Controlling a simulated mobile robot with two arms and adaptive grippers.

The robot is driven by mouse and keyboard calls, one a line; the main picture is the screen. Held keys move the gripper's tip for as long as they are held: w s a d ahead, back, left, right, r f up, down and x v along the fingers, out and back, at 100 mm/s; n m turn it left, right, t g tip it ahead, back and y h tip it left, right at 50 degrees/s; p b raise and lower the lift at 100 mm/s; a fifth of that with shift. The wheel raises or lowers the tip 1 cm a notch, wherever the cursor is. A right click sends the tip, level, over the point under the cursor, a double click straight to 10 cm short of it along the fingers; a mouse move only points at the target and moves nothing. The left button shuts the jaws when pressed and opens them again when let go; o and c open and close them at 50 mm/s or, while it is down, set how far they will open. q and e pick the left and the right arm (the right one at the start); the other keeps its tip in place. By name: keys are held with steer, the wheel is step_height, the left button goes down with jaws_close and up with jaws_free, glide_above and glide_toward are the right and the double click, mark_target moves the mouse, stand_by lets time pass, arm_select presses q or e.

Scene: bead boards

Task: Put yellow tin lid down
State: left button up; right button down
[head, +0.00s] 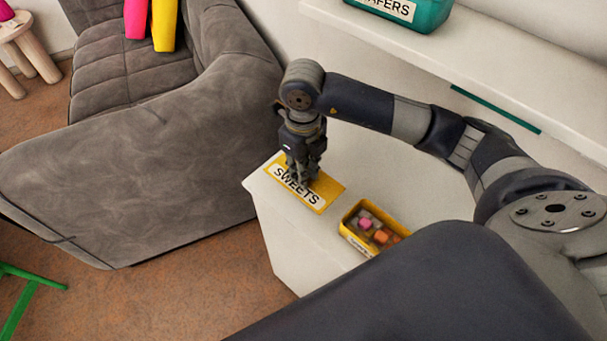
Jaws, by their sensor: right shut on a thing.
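The yellow tin lid (325,189) has a white label reading "SWEETS". It lies flat at or just above the white surface (292,228), near its left corner; I cannot tell whether it touches. My right gripper (301,181) points straight down over the lid and is shut on it. The fingertips cover part of the lid's middle. The open yellow tin (345,231) stands to the right of the lid with pink, orange and grey pieces inside. My own body hides its lower right part. My left gripper is not in view.
A teal container (428,16) marked "...AFERS" stands on the white shelf (480,50) behind my right arm. A grey sofa (150,190) is close on the left. A wooden stool (25,45) stands far left. White surface is free behind the tin.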

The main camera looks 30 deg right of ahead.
step_height(320, 180, down, 3)
steer(key=shift+r+p, duration=0.15)
steer(key=shift+p, duration=0.55)
steer(key=shift+f, duration=0.45)
steer(key=shift+f, duration=0.2)
steer(key=c, duration=1.5)
jaws_free()
steer(key=shift+r, duration=0.15)
